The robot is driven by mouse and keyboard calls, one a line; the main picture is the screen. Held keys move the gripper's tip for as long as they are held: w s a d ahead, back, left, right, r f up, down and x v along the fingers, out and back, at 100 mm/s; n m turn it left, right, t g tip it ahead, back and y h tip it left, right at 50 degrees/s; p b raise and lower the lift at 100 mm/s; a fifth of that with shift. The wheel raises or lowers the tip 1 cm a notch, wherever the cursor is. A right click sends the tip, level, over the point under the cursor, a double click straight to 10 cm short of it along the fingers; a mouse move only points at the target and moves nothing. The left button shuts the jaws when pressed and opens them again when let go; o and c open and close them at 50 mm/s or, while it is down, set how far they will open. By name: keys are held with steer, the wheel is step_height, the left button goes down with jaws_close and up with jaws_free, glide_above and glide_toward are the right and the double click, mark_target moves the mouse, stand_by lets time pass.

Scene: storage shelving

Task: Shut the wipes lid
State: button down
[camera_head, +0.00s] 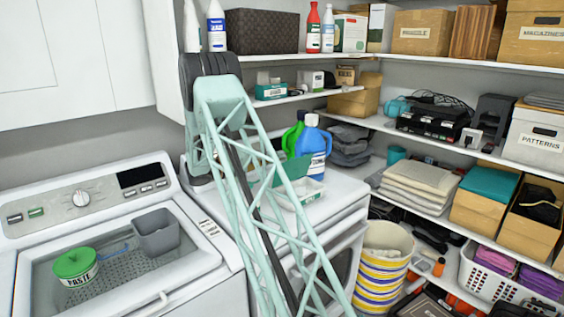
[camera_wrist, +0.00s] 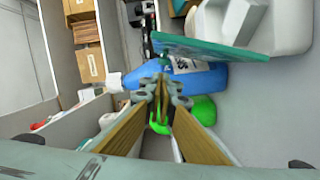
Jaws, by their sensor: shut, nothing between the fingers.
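The wipes box (camera_head: 312,191) is a white tub on top of the right-hand white machine, partly hidden by my arm. Its teal lid (camera_head: 297,167) stands raised at the tub's back side. In the wrist view, the lid (camera_wrist: 205,47) is a thin teal panel at upper right, sticking out from the white tub (camera_wrist: 285,25). My gripper (camera_wrist: 162,82) is shut and empty, its fingertips just below the lid's left end in that picture. Whether they touch the lid, I cannot tell. In the head view I cannot make out my gripper behind my arm's lattice.
A blue detergent bottle (camera_head: 312,142) and a green bottle (camera_head: 291,138) stand behind the tub. The blue bottle (camera_wrist: 197,80) is close beyond my fingertips. A washer (camera_head: 120,220) is at left; loaded shelves (camera_head: 440,140) are at right. A striped basket (camera_head: 382,265) stands below.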

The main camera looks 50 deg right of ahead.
steer(key=w+v, duration=0.1)
steer(key=v, duration=0.9)
steer(key=shift+r+p, duration=0.2)
steer(key=shift+p, duration=0.2)
steer(key=c, duration=3.4)
jaws_free()
steer(key=shift+c, duration=0.2)
steer(key=o, duration=0.8)
steer(key=shift+d+r+p, duration=0.1)
steer(key=shift+r+p, duration=0.05)
steer(key=shift+p, duration=0.8)
